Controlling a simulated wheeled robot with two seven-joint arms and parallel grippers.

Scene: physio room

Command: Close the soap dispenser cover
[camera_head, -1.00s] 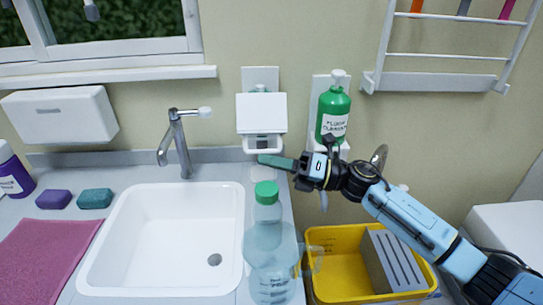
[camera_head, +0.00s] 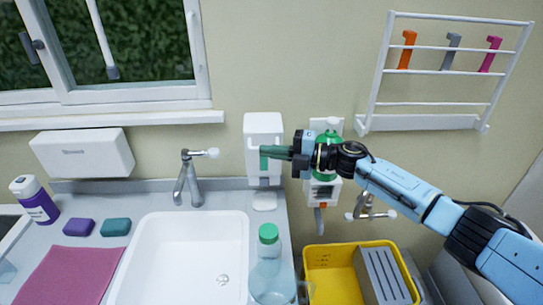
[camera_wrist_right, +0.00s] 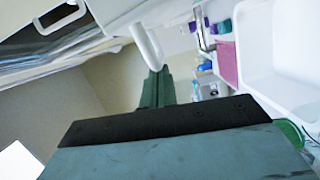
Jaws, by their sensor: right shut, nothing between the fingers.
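The white soap dispenser (camera_head: 262,179) is fixed to the wall right of the sink. Its cover (camera_head: 263,124) now stands upright against the dispenser body and looks shut, with no visible gap. My right gripper (camera_head: 264,152) reaches in from the right, its green fingers together and empty in front of the cover's lower part. Whether the fingertips touch the cover is unclear. In the right wrist view the closed fingers (camera_wrist_right: 155,88) point at a white curved bar (camera_wrist_right: 147,45), which appears to belong to the dispenser. My left gripper is out of view.
A green bottle (camera_head: 329,139) in a wall holder is partly hidden behind my right wrist. A clear bottle with a green cap (camera_head: 268,233) stands by the sink (camera_head: 150,219). A yellow crate (camera_head: 335,249) is at lower right. A white wall rack (camera_head: 445,123) hangs above.

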